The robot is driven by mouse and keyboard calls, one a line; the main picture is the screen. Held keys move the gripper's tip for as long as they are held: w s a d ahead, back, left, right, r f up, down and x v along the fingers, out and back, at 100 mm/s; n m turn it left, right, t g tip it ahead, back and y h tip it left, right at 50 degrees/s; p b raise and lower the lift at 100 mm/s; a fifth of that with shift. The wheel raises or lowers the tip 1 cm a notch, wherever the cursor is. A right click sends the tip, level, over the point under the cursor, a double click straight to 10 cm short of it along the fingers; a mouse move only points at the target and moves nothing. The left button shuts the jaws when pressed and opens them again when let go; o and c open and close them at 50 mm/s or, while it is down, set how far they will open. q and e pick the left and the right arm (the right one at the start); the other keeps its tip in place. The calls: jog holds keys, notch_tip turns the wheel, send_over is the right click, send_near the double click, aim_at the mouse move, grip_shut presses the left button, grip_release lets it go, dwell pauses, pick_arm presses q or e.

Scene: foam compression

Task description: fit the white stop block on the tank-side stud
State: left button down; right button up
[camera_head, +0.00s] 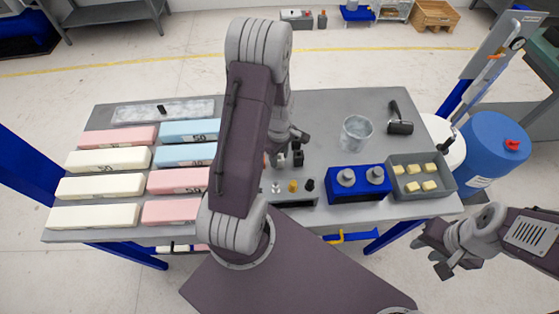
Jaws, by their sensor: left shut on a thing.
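My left gripper (291,159) hangs over the middle of the table, partly hidden behind my own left arm. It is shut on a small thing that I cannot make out. I cannot tell whether the pale piece is the white stop block, and I cannot make out the tank-side stud. My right gripper (445,264) is off the table's right front corner; its jaws are too small to read.
Cream foam bars (95,215), pink bars (175,210) and blue bars (188,131) fill the table's left. To the right are a blue block with two metal cylinders (358,195), a clear beaker (356,137), a mallet (400,122) and a grey tray (431,199) of yellow pieces. A blue drum (492,145) stands beyond.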

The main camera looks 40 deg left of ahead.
pick_arm(q)
jog(key=shift+r+p, duration=2.1)
jog(key=shift+r, duration=0.25)
